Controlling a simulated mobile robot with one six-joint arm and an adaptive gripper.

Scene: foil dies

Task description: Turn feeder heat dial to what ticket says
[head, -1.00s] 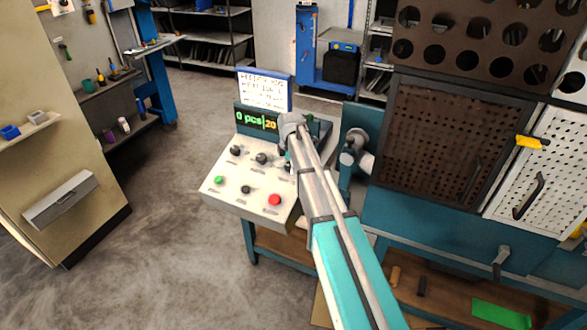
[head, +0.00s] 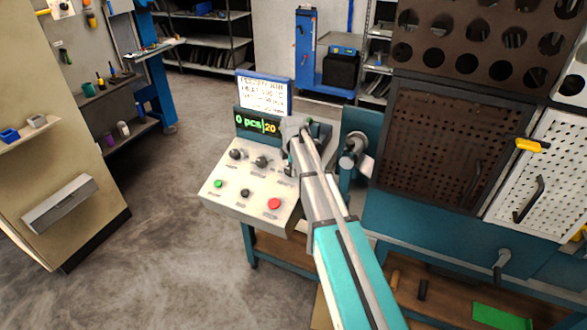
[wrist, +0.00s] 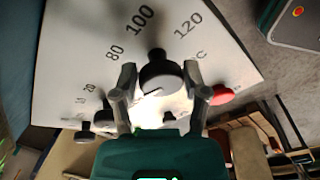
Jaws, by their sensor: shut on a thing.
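The heat dial (wrist: 160,78) is a dark round knob with a pale mark, on a white panel with printed numbers 80, 100 and 120 and a C. My gripper (wrist: 158,80) is shut on the dial, one finger on each side. I cannot tell for certain which number the dial points at. In the head view my gripper (head: 293,150) is at the right part of the control panel (head: 225,190) and hides the dial. The ticket (head: 262,95) stands above the panel's display; its small writing is too blurred to read surely.
The display (head: 257,123) reads "0 pcs" and 20. Two other black knobs (head: 248,157), a green button (head: 218,183), a black button (head: 245,193) and a red button (head: 273,203) are on the panel. A teal machine (head: 440,215) stands close on the right.

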